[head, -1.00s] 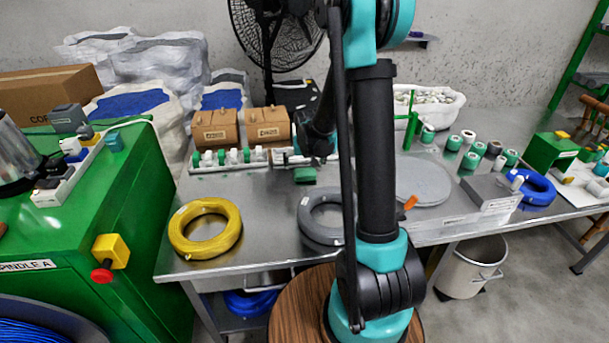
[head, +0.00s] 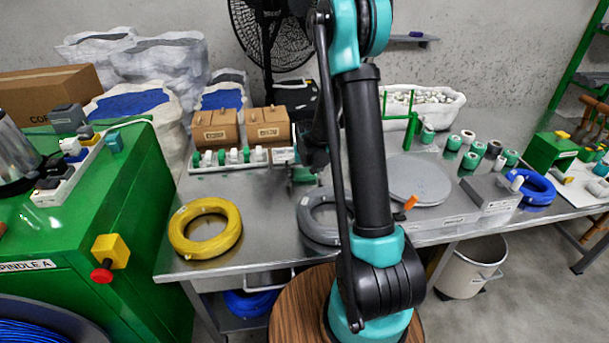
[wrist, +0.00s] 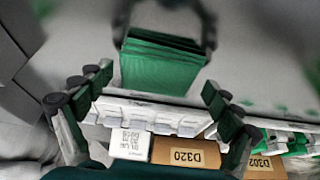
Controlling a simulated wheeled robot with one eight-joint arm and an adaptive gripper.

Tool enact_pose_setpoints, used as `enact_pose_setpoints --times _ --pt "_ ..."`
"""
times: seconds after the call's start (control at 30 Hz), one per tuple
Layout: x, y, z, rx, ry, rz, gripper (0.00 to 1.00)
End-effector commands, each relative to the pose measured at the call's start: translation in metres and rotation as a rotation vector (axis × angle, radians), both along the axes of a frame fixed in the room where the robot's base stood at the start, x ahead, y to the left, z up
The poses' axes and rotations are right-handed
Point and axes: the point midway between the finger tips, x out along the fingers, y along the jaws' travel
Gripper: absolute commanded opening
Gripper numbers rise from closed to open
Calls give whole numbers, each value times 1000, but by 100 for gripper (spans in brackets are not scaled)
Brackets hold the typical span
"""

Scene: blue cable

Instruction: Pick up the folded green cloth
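The folded green cloth (wrist: 160,66) lies flat on the metal table in the wrist view, its stacked layers showing along the far edge. My gripper (wrist: 156,80) is open, with one finger to the left and one to the right of the cloth's near part. The fingers look apart from the cloth, and nothing is held. In the head view my gripper (head: 303,170) is low over the cloth's spot and mostly hides it. I cannot tell the exact height left between fingertips and table.
A white rack (head: 226,160) with green and white pieces stands close behind, before brown boxes (head: 215,129). A yellow cable coil (head: 205,228) lies at the front left and a grey coil (head: 317,218) in front of the gripper. A round grey plate (head: 425,180) lies to the right.

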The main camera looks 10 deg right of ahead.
Motion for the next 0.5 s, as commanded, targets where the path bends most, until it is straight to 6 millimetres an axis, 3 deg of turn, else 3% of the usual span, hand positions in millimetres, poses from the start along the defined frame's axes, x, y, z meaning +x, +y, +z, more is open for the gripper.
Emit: enact_pose_setpoints --times 0.03,0.23,0.5 --pt "0 0 0 0 0 0 79" --pt "0 0 0 0 0 0 54" --pt "0 0 1 0 0 0 52"
